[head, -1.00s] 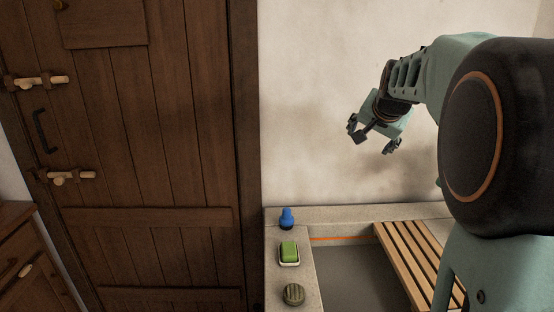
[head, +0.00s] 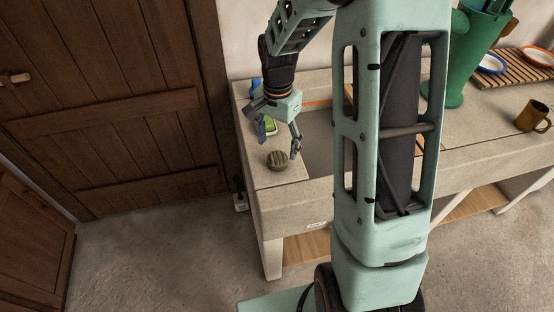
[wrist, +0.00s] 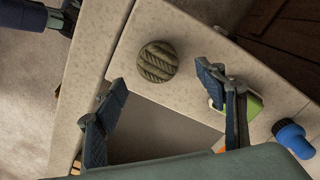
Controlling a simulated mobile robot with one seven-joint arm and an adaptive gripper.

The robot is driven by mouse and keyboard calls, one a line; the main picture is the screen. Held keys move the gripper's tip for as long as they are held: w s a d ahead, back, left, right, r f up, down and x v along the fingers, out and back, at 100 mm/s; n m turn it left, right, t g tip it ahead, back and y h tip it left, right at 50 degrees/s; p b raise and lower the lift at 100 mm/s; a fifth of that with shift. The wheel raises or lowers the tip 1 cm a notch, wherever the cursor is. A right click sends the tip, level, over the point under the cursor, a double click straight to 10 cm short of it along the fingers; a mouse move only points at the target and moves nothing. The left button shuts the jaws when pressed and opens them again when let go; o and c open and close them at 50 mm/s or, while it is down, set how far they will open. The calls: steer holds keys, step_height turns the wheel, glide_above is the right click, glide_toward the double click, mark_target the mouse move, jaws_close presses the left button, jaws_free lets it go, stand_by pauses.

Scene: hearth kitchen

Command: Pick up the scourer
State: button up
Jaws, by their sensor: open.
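The scourer, a round olive-grey ribbed pad (head: 277,161), lies on the pale stone counter near its left front corner. It also shows whole in the wrist view (wrist: 157,61). My gripper (head: 279,138) is open and empty, pointing down just behind and above the scourer in the head view. In the wrist view its two fingers are spread wide, one to each side of the scourer, with the scourer just beyond the tips. I see no contact between them.
A green block in a white dish (wrist: 254,105) sits near one finger, with a blue object (wrist: 289,134) beyond it. The sunken basin (head: 318,150) lies right of the scourer. A green jug (head: 452,85), plates and a brown mug (head: 532,116) stand farther right.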

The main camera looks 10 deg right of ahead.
mark_target(277, 156)
steer(key=f, duration=0.5)
steer(key=shift+s+a+f, duration=0.1)
steer(key=shift+s+f, duration=0.15)
steer(key=shift+f, duration=0.05)
steer(key=shift+c, duration=0.4)
steer(key=c, duration=1)
